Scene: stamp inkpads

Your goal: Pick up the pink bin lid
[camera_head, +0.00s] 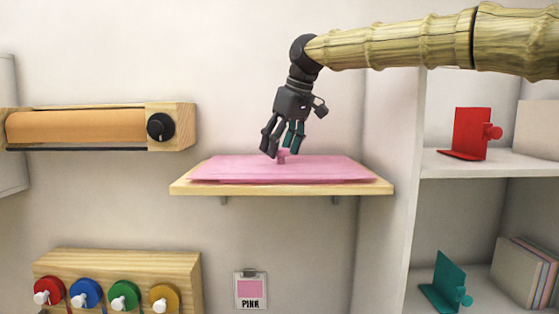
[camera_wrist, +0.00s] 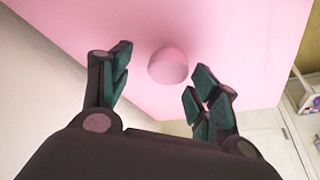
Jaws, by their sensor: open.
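The pink bin lid (camera_head: 330,170) lies flat on a wooden wall shelf (camera_head: 290,189) in the head view. A small pink knob (camera_head: 282,157) stands up from its middle. My gripper (camera_head: 281,153) points down just above the lid, with its fingers near the knob. In the wrist view the lid (camera_wrist: 235,45) fills the upper part, and its round knob (camera_wrist: 168,65) shows a little beyond and between the fingertips. My gripper (camera_wrist: 160,75) is open there, with a clear gap on both sides of the knob. Nothing is held.
A wooden roller box (camera_head: 75,128) with a black dial is on the wall at left. A rack of coloured knobs (camera_head: 120,265) and a "PINK" label (camera_head: 251,290) are below. Shelves (camera_head: 455,165) at right hold red (camera_head: 470,130) and teal (camera_head: 442,280) bookends. The wall above the shelf is clear.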

